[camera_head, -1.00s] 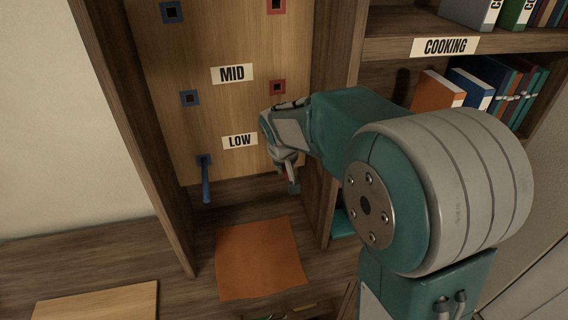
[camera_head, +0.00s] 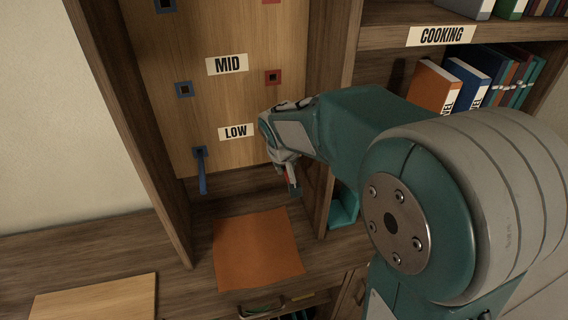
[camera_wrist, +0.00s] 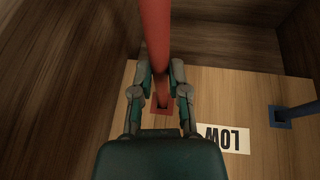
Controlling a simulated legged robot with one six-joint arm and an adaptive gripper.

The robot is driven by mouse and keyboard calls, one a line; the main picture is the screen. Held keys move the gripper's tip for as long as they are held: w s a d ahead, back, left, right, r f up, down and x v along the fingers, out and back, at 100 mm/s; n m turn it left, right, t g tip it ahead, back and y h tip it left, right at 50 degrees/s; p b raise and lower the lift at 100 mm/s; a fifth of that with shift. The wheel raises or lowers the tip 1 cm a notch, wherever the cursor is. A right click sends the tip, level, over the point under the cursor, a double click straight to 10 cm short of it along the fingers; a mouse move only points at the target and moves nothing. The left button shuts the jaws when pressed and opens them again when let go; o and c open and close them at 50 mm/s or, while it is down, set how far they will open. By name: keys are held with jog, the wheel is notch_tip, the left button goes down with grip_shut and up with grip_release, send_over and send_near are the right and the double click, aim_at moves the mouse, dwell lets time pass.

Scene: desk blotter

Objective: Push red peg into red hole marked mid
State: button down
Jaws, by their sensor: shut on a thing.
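The red peg (camera_wrist: 156,35) is held between the two fingers of my gripper (camera_wrist: 161,72) in the wrist view. Its near end lies in front of a red-rimmed hole (camera_wrist: 165,109) beside the upside-down LOW label (camera_wrist: 222,138); I cannot tell whether the tip is inside. In the head view, my gripper (camera_head: 291,182) is low at the right of the board, with little of the peg visible. The MID label (camera_head: 227,65) is above, and the red hole (camera_head: 272,77) to its lower right is empty.
A blue peg (camera_head: 202,175) sticks out of the low blue hole, and also shows in the wrist view (camera_wrist: 300,109). Wooden side walls (camera_head: 335,110) flank the board. An orange sheet (camera_head: 257,255) lies below.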

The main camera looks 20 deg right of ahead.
jog(key=shift+s, duration=1.65)
